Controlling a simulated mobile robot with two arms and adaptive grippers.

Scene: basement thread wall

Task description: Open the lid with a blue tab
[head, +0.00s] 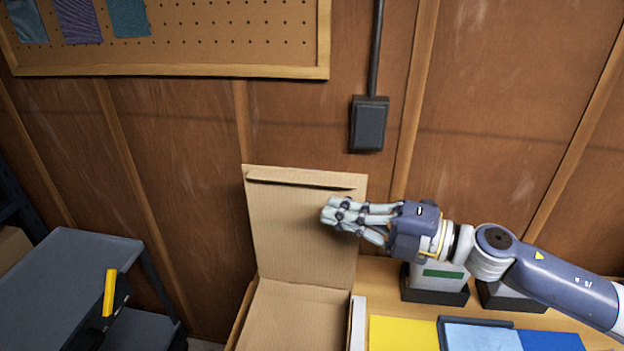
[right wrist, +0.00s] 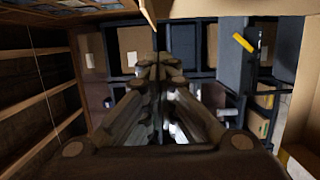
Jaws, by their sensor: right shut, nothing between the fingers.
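A cardboard box (head: 300,318) stands at the bottom middle of the head view. Its lid (head: 295,235) is raised upright against the wooden wall, with a folded flap along its top edge. No blue tab shows on the side of the lid that I see. My right gripper (head: 328,213) is shut and empty, in front of the lid's right half. I cannot tell whether it touches the lid. Its closed fingers also fill the middle of the right wrist view (right wrist: 160,72). My left gripper is not in view.
Yellow (head: 403,333) and blue (head: 550,340) sheets lie on the wooden bench right of the box. A grey cart (head: 65,270) stands at left, near a dark object with a yellow bar (head: 109,292). A black wall box (head: 369,125) is above the lid.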

